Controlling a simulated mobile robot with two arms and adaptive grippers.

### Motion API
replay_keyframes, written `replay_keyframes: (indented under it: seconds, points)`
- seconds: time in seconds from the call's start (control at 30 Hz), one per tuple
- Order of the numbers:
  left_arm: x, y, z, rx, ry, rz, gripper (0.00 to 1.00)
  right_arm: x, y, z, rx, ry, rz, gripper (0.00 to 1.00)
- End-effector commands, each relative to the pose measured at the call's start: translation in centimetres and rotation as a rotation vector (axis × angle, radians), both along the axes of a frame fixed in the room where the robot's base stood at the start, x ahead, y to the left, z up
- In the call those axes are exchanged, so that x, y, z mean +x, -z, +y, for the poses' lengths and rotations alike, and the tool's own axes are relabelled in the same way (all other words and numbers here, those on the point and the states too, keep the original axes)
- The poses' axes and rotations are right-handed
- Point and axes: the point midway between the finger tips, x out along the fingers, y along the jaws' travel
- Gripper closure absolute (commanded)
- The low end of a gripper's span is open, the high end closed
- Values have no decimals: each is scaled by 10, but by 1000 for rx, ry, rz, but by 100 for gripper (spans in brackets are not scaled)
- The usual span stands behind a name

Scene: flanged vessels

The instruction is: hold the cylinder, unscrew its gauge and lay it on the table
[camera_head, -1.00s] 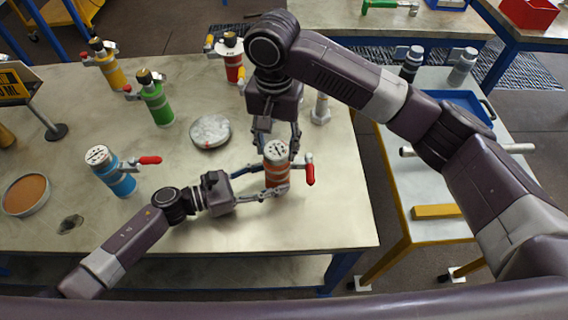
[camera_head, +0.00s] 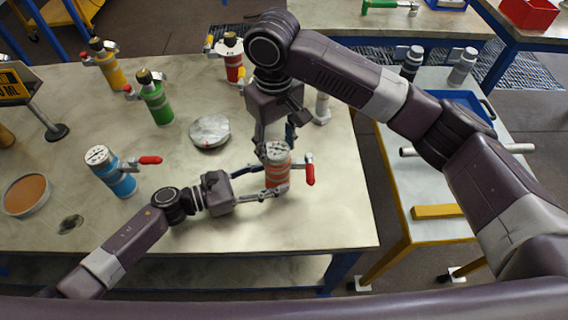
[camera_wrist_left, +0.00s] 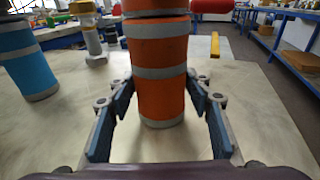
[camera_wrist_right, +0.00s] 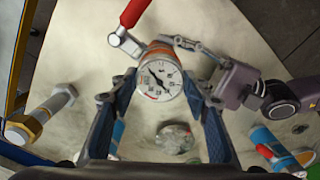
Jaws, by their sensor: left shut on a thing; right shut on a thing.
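The orange cylinder (camera_head: 276,178) with grey bands stands upright near the table's right front. Its round white dial gauge (camera_head: 277,151) sits on top, and a red-handled valve (camera_head: 310,173) sticks out at its right. My left gripper (camera_head: 275,187) is shut around the cylinder's body from the left; the left wrist view shows its blue pads on both sides of the orange body (camera_wrist_left: 158,70). My right gripper (camera_head: 277,143) comes down from above and is shut on the gauge. In the right wrist view the gauge's dial (camera_wrist_right: 160,80) faces up between the pads.
A blue cylinder (camera_head: 120,178), green cylinder (camera_head: 157,104), yellow cylinder (camera_head: 110,71) and red cylinder (camera_head: 233,65) stand on the table. A silver round dish (camera_head: 210,132) lies behind my left gripper. The tabletop (camera_head: 320,220) right of the orange cylinder is clear.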

Motion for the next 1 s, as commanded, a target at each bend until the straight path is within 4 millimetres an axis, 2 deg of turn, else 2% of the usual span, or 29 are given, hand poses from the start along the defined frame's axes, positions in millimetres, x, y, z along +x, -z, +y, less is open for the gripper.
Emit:
replay_keyframes:
  seconds: [0.23,0.53,0.57,0.6,0.7,1.0]
  points:
    - [1,1,1,2,-3,3,73,0,0,-2,-6,-261,2,88]
    - [1,1,2,3,-3,2,73,0,0,-2,-6,-298,2,88]
    - [1,1,2,3,-3,2,73,0,0,-2,-6,-298,2,55]
    - [1,1,2,3,-3,2,73,0,0,-2,-6,-297,2,50]
    - [1,1,2,3,-3,2,73,0,0,-2,-5,-297,1,41]
    - [0,1,1,3,-2,1,73,0,0,-1,-2,-273,1,41]
